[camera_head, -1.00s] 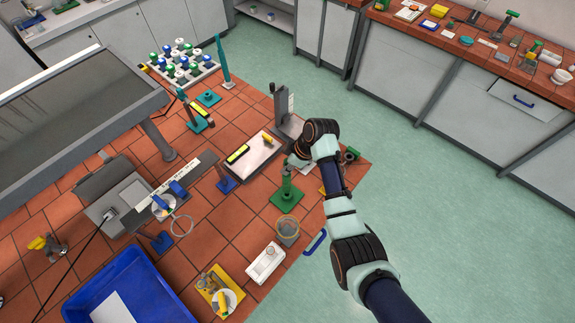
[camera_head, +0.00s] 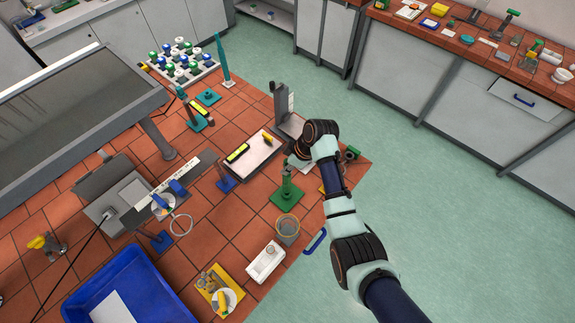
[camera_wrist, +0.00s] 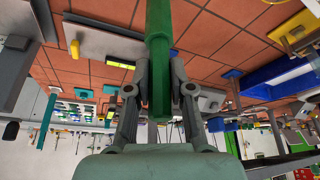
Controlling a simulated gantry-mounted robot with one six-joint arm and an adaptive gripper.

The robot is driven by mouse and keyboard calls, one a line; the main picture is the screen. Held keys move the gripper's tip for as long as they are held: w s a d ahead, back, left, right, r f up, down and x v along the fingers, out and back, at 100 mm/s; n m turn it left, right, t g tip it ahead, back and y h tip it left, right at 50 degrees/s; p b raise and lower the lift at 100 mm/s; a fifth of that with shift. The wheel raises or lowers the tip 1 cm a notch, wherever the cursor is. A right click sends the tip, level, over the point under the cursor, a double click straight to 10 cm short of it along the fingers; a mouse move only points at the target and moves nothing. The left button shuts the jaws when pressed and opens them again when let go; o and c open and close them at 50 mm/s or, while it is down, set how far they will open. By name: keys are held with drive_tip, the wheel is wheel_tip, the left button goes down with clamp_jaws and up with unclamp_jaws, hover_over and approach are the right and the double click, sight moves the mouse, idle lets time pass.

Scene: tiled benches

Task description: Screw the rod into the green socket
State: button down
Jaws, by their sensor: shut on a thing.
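In the wrist view a green rod (camera_wrist: 160,75) runs down the middle between the two fingers of my gripper (camera_wrist: 160,68), which is shut on it. A slightly wider green section (camera_wrist: 158,18) joins it toward the top of the picture. In the head view the green socket stand (camera_head: 285,194) has a square green base on the tiled bench and an upright post. My gripper (camera_head: 294,166) is at the top of this post, partly hidden by my own wrist. How deep the rod sits in the socket cannot be told.
A grey upright stand (camera_head: 284,100) is behind my gripper. A blue bin (camera_head: 130,290) is at the front left. The bench's right edge is close to my arm.

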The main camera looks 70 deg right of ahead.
drive_tip(key=shift+f+b, duration=0.65)
drive_tip(key=shift+f, duration=0.75)
idle(1.4)
drive_tip(key=c, duration=1.7)
unclamp_jaws()
clamp_jaws()
drive_tip(key=shift+a+r+m+h+p, duration=0.1)
drive_tip(key=shift+r+m+h+p, duration=0.25)
drive_tip(key=shift+m+p, duration=0.6)
drive_tip(key=shift+m+h+p, duration=0.45)
drive_tip(key=shift+m+p, duration=0.5)
drive_tip(key=shift+f+m, duration=0.3)
drive_tip(key=shift+m, duration=0.1)
